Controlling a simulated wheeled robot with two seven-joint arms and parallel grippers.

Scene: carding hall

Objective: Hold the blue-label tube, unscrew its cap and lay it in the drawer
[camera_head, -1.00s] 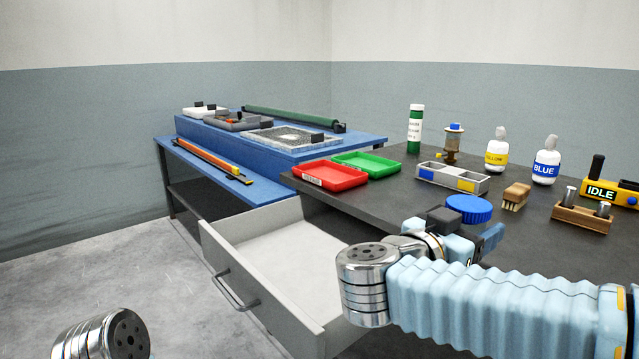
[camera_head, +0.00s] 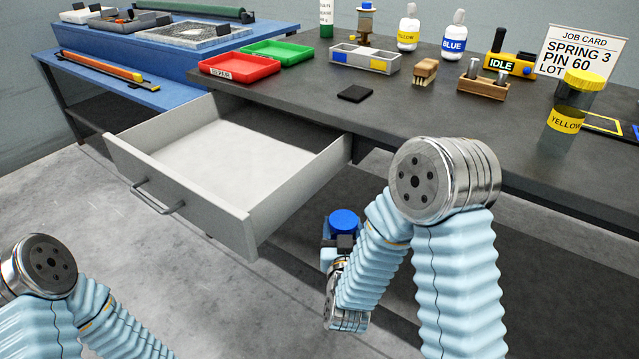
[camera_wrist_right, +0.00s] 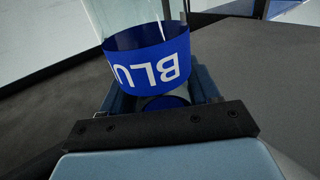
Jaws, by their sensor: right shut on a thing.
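The blue-label tube (camera_wrist_right: 150,58) is in my right gripper (camera_head: 341,243). In the head view its blue cap (camera_head: 343,221) shows on top, and the gripper hides most of the tube below. In the right wrist view the blue label with white letters reads upside down, and clear tube wall shows beyond it. My right gripper is shut on the tube, in front of the dark table and right of the drawer. The drawer (camera_head: 175,203) is pulled open and its visible floor is bare. My left arm shows at the lower left; its gripper is out of view.
The dark table (camera_head: 300,108) carries a red tray (camera_head: 240,77), a green tray (camera_head: 275,61), a divided grey box (camera_head: 345,72), a black pad (camera_head: 354,93) and a yellow-label tube (camera_head: 566,120) at right. Floor is clear left of the drawer.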

